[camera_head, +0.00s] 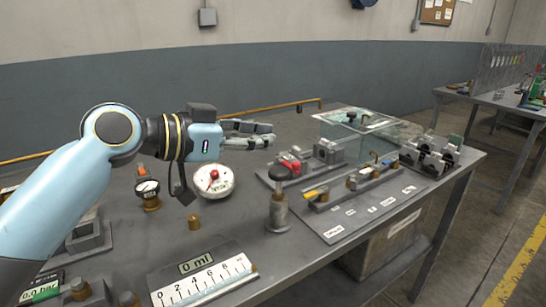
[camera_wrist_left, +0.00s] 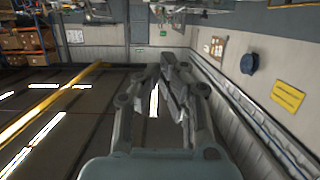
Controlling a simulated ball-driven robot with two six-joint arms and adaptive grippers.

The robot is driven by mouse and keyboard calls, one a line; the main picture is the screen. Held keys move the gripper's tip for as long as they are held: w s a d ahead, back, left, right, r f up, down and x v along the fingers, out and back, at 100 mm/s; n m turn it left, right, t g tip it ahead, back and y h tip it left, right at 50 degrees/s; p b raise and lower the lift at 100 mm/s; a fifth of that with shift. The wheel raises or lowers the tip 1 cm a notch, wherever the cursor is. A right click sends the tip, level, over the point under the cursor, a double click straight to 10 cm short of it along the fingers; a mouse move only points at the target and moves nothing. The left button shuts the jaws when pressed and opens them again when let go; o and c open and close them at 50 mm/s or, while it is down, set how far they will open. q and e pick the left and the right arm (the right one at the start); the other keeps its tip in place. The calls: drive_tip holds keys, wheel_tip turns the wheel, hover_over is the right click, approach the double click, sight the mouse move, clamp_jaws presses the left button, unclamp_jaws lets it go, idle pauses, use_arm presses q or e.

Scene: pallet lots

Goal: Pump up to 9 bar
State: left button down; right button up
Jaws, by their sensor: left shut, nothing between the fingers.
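My left gripper (camera_head: 268,134) is shut and empty, held above the bench and pointing right. Its closed fingers also show in the left wrist view (camera_wrist_left: 170,62). A digital readout (camera_head: 40,292) at the lower left shows 0.0 bar. A round white dial (camera_head: 218,188) with a red pointer or knob lies below my gripper. A black-knobbed metal post (camera_head: 279,205), perhaps a pump handle, stands upright, apart from the gripper. My right gripper is not in view.
A white scale marked 0 ml (camera_head: 200,285) lies at the front. A clear glass tank (camera_head: 360,130) stands at the back right. Fittings with red and yellow handles sit on a labelled grey plate (camera_head: 375,210). A brass rail (camera_head: 275,107) runs along the bench's back.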

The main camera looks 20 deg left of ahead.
sight(273, 179)
use_arm(q)
drive_tip(key=x, duration=0.3)
drive_tip(key=shift+f, duration=0.3)
wheel_tip(273, 179, down, 2)
drive_tip(key=shift+f, duration=0.7)
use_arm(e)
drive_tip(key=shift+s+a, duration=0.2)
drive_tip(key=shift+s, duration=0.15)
use_arm(q)
drive_tip(key=shift+s+a, duration=0.1)
